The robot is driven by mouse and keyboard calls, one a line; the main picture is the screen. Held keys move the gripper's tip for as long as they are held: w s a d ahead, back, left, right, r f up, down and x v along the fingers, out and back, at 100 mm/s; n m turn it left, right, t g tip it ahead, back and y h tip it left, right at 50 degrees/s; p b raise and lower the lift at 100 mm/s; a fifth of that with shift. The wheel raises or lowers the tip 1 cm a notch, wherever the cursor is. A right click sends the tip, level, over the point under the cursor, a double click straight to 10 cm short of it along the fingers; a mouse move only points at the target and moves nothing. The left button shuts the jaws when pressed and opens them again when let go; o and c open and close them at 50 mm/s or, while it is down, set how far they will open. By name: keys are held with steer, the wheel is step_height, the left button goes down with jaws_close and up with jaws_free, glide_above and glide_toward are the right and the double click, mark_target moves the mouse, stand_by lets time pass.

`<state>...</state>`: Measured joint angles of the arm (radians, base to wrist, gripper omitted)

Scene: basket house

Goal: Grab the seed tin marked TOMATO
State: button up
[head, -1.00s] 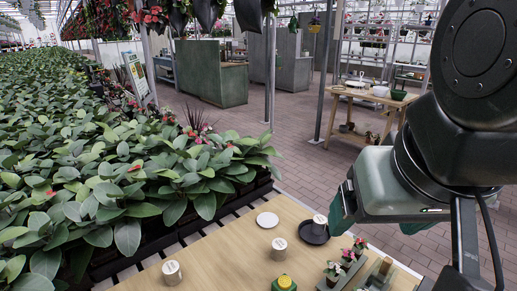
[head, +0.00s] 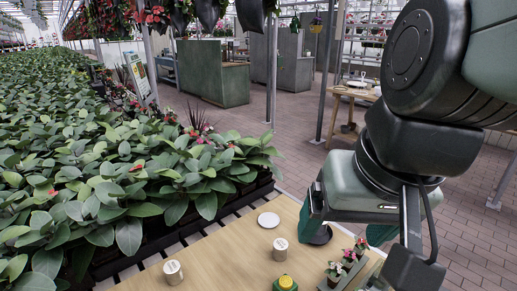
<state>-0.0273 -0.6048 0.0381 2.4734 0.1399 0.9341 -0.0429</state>
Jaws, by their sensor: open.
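One small pale seed tin (head: 173,272) stands at the left front of the wooden table. Another tin (head: 280,248) stands near the middle. Their labels are too small to read in the head view. A third tin, seen earlier on the dark saucer (head: 322,238), is now hidden behind my gripper's left finger. My gripper (head: 346,226) is open, at the table's right side, with its fingers pointing down around or above the saucer. I cannot tell how high the fingertips are, nor whether the third tin is between them.
A white saucer (head: 268,220) lies at the table's back. Dense leafy plants (head: 110,185) border the table's left and back. Wood (head: 225,260) between the tins is bare.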

steer(key=w+a+f+g+y, duration=0.25)
steer(key=a+f+g, duration=0.3)
steer(key=a, duration=0.35)
steer(key=m+t+y, duration=0.9)
steer(key=m+y, duration=0.5)
steer(key=m, duration=0.8)
glide_above(177, 273)
steer(key=s+d, duration=0.4)
step_height(177, 273, down, 19)
steer(key=f+m+t+h, duration=0.1)
steer(key=f+m, duration=0.1)
steer(key=f, duration=0.3)
steer(key=f+m+t+h, duration=0.1)
steer(key=f, duration=0.4)
steer(key=f+m+t+h, duration=0.1)
steer(key=f+m, duration=0.1)
steer(key=f, duration=0.3)
steer(key=shift+w+d+f+m+t+h, duration=0.15)
steer(key=shift+w+m+t+h, duration=0.1)
steer(key=shift+w+m, duration=0.1)
steer(key=shift+x, duration=3.8)
steer(key=c, duration=1.1)
